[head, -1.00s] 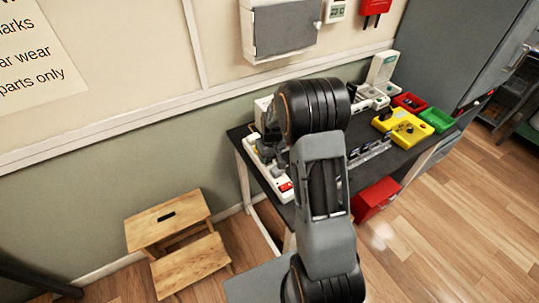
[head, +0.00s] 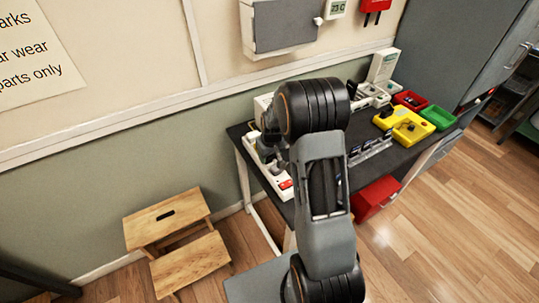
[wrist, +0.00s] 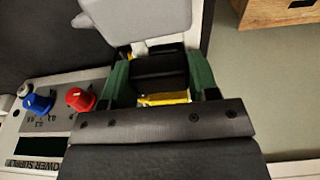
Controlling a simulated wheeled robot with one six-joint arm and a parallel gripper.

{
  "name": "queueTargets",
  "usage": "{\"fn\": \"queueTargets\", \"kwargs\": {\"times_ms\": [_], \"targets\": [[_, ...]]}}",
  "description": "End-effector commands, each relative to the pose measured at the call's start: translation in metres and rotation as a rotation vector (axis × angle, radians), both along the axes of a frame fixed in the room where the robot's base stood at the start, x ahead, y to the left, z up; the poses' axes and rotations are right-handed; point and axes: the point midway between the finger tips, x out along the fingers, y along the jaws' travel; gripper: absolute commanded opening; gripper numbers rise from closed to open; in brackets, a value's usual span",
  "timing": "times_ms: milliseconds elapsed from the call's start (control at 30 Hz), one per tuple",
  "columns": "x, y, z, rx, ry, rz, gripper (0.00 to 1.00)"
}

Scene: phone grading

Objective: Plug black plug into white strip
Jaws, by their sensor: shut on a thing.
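The white strip (head: 277,177) lies along the left edge of the dark table, with a red switch at its near end. It runs under my gripper (wrist: 158,78), and only a white edge (wrist: 195,32) shows beside the jaws in the wrist view. My gripper's green fingers are shut on the black plug (wrist: 158,68). A yellow piece shows just below the plug, between the fingers. The plug's prongs and the sockets beneath are hidden, so I cannot tell whether it is seated. In the head view my arm covers most of the jaws.
A pale grey block (wrist: 137,18) stands close to the jaws. A power supply (wrist: 45,110) with blue and red knobs is beside them. A wooden step stool (head: 170,235) stands on the floor to the left.

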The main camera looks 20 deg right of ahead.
Motion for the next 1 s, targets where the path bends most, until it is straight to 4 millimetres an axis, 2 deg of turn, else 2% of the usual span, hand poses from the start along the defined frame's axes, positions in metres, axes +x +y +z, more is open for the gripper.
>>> {"fn": "queueTargets", "kwargs": {"times_ms": [333,367,633,1000], "targets": [[-0.0018,0.0003,-0.0064,0.001,0.006,0.000,0.20],[-0.0019,0.0003,-0.0066,0.001,0.007,0.000,0.56],[-0.0028,0.0026,-0.0083,0.003,0.011,0.003,0.82],[-0.0033,0.0064,-0.0097,0.006,0.016,0.006,0.84]]}}
